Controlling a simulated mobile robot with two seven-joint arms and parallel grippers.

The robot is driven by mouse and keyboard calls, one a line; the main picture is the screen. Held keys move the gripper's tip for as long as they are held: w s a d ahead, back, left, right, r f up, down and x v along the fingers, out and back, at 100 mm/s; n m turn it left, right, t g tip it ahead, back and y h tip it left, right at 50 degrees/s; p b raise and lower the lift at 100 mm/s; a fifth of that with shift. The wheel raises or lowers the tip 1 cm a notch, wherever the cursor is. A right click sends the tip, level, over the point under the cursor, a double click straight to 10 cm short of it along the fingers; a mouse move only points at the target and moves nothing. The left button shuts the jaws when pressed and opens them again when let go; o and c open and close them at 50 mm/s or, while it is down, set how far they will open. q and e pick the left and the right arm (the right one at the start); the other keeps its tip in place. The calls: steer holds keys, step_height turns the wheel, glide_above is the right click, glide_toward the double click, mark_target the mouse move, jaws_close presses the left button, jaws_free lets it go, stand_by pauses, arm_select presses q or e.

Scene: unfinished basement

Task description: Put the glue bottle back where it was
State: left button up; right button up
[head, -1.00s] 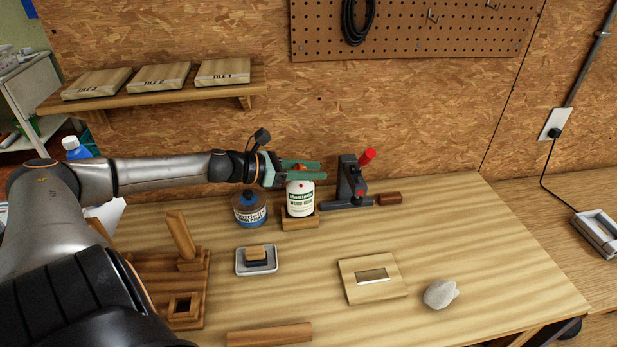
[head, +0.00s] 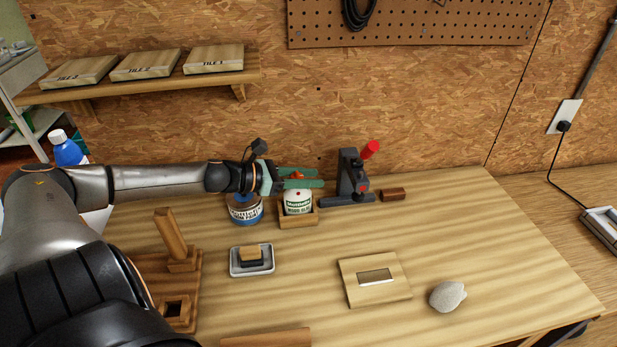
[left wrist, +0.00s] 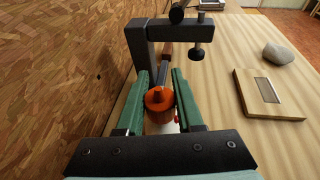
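The glue bottle (head: 298,204) is white with a green label and an orange cap. It stands upright with its lower part inside a small wooden holder (head: 299,222) at the back of the workbench. My left gripper (head: 300,178) reaches in from the left, its green fingers on both sides of the bottle's top. My right gripper is not in view.
A blue-labelled tin (head: 245,211) stands just left of the holder. A dark clamp-like stand with a red knob (head: 352,180) is close on the right. A small tray (head: 252,260), a wooden plate (head: 375,279) and a grey stone (head: 447,296) lie nearer the front.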

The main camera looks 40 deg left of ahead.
mark_target(293, 177)
arm_select(q)
steer(key=o, duration=0.4)
steer(key=shift+o, duration=0.2)
steer(key=shift+r, duration=0.15)
steer(key=shift+s+a+r+p, duration=0.2)
steer(key=shift+s+p, duration=0.25)
steer(key=shift+p, duration=0.25)
steer(key=shift+p+v, duration=0.95)
steer(key=shift+v, duration=0.15)
steer(key=shift+s+a, duration=0.15)
steer(key=shift+s, duration=0.1)
steer(key=shift+p+v, duration=0.4)
steer(key=shift+v, duration=0.6)
steer(key=v, duration=0.6)
steer(key=shift+s, duration=0.1)
